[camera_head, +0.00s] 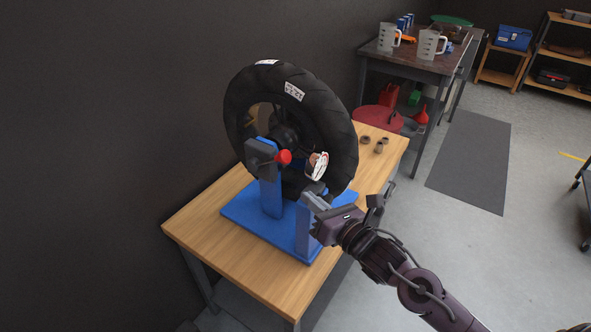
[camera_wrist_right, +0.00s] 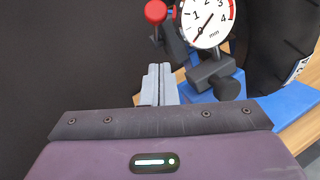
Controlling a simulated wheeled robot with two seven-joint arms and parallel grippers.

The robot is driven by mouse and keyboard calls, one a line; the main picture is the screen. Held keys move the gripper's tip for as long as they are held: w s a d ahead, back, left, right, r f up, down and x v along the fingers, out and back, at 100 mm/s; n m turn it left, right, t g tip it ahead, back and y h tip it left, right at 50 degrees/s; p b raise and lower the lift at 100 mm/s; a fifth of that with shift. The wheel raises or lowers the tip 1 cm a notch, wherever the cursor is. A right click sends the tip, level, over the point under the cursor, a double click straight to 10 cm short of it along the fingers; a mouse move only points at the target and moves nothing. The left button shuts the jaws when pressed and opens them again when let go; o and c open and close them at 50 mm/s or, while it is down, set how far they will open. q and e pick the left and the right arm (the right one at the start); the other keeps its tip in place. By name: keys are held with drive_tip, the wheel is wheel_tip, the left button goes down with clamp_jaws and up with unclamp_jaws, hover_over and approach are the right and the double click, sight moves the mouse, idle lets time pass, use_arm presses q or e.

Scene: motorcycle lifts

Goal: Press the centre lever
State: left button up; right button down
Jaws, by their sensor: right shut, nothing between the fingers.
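A wheel with a black tyre (camera_head: 338,118) stands on a blue stand (camera_head: 250,215) on the wooden table. A red ball knob (camera_head: 283,157), which looks like the end of the lever, sits by a dark block on the left blue post. The knob also shows at the top of the right wrist view (camera_wrist_right: 155,12). My right gripper (camera_head: 314,202) is shut and empty, in front of the wheel, to the right of and nearer than the knob. Its grey fingers (camera_wrist_right: 157,85) point toward the stand, apart from the knob. My left gripper is out of view.
A white dial gauge (camera_wrist_right: 208,20) stands right of the knob, close to the tyre; it also shows in the head view (camera_head: 317,166). Small brown parts (camera_head: 379,147) lie on the wooden table (camera_head: 190,228). A dark wall is at left; grey floor (camera_head: 440,240) is free at right.

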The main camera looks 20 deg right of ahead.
drive_tip(key=w+p, duration=0.1)
drive_tip(key=w, duration=0.1)
drive_tip(key=w+a+r+p, duration=0.1)
drive_tip(key=w, duration=0.1)
drive_tip(key=w+r, duration=0.1)
drive_tip(key=w, duration=0.1)
drive_tip(key=shift+w+a+p, duration=0.2)
drive_tip(key=shift+a+p, duration=0.05)
drive_tip(key=shift+p, duration=0.15)
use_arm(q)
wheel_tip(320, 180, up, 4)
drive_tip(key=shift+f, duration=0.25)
use_arm(e)
drive_tip(key=shift+w+r, duration=0.2)
drive_tip(key=shift+w, duration=0.15)
